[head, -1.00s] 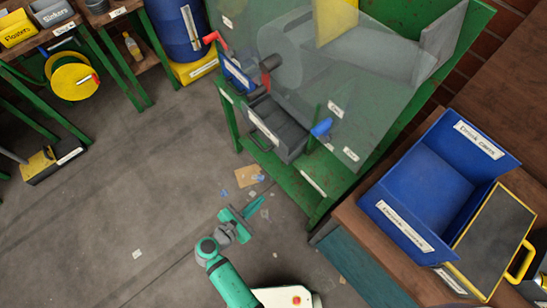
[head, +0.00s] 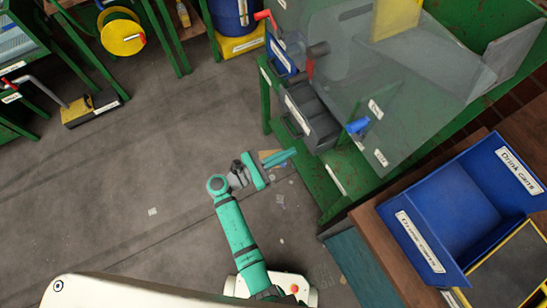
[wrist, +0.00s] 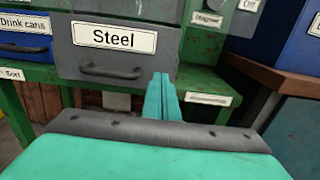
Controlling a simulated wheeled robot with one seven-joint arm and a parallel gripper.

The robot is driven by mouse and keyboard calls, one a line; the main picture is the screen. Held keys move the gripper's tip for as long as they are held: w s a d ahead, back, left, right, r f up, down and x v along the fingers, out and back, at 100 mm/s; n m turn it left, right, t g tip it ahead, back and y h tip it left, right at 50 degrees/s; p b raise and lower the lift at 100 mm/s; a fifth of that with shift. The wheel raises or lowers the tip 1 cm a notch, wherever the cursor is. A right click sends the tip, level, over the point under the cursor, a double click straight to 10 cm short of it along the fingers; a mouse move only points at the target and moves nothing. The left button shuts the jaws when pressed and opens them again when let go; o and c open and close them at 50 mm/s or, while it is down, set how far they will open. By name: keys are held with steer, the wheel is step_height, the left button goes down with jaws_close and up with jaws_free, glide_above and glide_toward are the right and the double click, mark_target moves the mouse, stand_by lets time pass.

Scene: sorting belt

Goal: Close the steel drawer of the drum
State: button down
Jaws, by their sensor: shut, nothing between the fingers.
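The steel drawer (head: 318,118) is a grey open-topped box standing out from the front of the green drum machine, pulled open. In the wrist view its front (wrist: 122,60) carries the label "Steel" above a dark bar handle (wrist: 110,71). The clear-sided drum (head: 350,55) is above and behind it. My gripper (head: 293,153) is shut and empty, with its teal fingers pointing towards the drawer front. In the wrist view the fingertips (wrist: 161,78) appear in front of the lower right part of that front, right of the handle. I cannot tell whether they touch it.
A blue "Drink cans" drawer (wrist: 25,45) is left of the steel one. A blue bin (head: 460,215) stands on the wooden bench at the right. A green frame rail (head: 335,180) runs below the drawer. The floor (head: 120,190) at the left is mostly clear.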

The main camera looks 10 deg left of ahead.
mark_target(310, 142)
steer(key=shift+x, duration=2.85)
steer(key=shift+w, duration=0.1)
steer(key=shift+w, duration=0.1)
